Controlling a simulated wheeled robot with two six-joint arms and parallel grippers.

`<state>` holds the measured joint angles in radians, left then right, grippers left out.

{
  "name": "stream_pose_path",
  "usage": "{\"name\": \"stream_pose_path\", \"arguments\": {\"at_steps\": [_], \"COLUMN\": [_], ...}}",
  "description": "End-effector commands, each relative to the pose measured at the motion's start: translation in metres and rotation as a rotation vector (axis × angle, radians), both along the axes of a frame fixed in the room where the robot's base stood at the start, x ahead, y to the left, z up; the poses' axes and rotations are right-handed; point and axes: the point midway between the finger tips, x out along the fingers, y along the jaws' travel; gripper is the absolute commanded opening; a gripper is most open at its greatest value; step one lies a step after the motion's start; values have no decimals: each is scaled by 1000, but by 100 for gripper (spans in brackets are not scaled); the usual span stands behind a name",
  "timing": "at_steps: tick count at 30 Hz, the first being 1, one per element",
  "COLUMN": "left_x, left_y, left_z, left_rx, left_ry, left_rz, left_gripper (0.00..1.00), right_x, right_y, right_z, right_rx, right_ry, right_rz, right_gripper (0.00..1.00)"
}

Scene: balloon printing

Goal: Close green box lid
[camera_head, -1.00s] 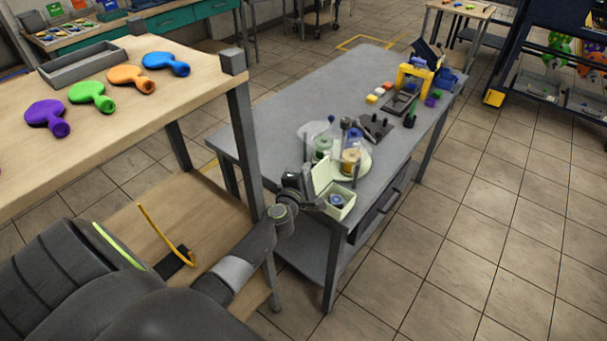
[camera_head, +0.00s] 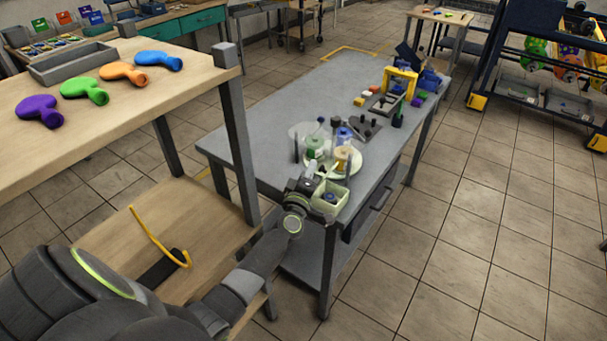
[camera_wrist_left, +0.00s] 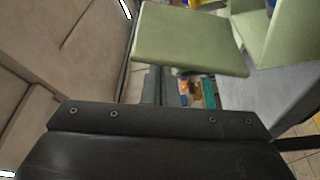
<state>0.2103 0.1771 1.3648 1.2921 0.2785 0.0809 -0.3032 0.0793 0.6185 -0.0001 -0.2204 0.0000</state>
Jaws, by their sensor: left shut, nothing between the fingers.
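The small pale green box (camera_head: 330,200) stands at the near corner of the grey table, with a dark blue round thing inside. Its lid is up, not lying over the opening; in the left wrist view the flat green lid (camera_wrist_left: 188,40) is tilted in front of the gripper, with the green box wall (camera_wrist_left: 278,30) to its right. My left gripper (camera_head: 311,176) is beside the box on its left, shut and empty. Its fingertips are small in the head view, and I cannot tell whether they touch the lid. My right gripper is in neither view.
A round pale tray (camera_head: 350,165) with small jars stands just behind the box. A yellow frame (camera_head: 400,80) and black parts lie farther back on the grey table (camera_head: 270,125). A wooden table (camera_head: 120,110) with several balloons is at left.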

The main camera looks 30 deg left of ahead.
Motion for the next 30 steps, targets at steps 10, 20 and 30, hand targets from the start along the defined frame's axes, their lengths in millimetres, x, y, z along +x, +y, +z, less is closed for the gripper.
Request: {"name": "stream_pose_path", "arguments": {"at_steps": [10,20,30], "left_x": [-2,-4,-6], "left_y": [-25,-47,-64], "left_z": [-7,-17,-30], "left_rx": [329,643,945], "left_ry": [-27,-52,-76], "left_rz": [0,-1,0], "left_gripper": [0,0,0], "right_x": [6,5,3], "right_y": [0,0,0], "right_z": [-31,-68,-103], "right_rx": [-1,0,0], "right_ry": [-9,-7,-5], "right_rz": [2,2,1], "right_gripper": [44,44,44]}}
